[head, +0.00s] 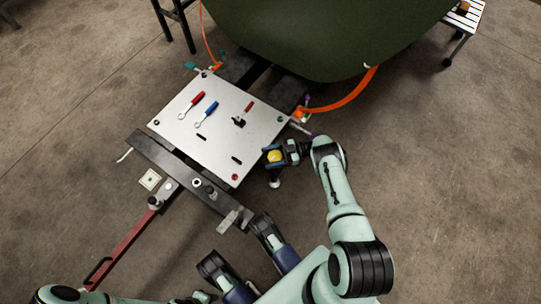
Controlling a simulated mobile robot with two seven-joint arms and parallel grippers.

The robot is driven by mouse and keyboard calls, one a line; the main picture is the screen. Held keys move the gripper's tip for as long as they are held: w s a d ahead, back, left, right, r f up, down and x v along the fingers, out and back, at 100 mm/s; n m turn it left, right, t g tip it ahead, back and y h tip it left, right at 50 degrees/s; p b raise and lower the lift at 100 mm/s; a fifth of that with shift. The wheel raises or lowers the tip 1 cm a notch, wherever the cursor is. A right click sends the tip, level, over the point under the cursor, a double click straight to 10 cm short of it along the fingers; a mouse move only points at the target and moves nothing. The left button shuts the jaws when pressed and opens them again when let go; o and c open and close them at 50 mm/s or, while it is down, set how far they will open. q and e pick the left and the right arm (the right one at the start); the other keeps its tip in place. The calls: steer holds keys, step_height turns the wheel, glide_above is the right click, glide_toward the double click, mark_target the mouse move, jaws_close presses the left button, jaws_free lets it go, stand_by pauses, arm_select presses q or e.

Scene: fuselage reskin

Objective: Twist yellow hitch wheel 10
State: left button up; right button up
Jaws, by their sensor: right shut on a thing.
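The yellow hitch wheel (275,156) is a small yellow knob at the right side of the hitch, beside the lower right edge of the pale metal plate. My right gripper (274,157) reaches in from the right and is shut on the yellow wheel, its dark fingers on either side of it. The fingers and wrist cover part of the wheel and its mount. My left arm shows only at the bottom left edge, and its gripper cannot be made out.
The pale plate (213,140) carries red and blue handled tools (206,112). A dark crossbar (175,165) and red tow bar (121,250) lie in front. The green fuselage (330,35) hangs over the back, with an orange hose (345,100) beside it. The floor at right is clear.

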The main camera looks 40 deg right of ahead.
steer(key=shift+s+a+f+n+g+y, duration=0.1)
steer(key=shift+s+n+g+y, duration=0.1)
steer(key=shift+n+g+y, duration=0.55)
steer(key=shift+g+h, duration=0.25)
steer(key=shift+g, duration=0.1)
steer(key=o, duration=1)
steer(key=shift+c, duration=0.2)
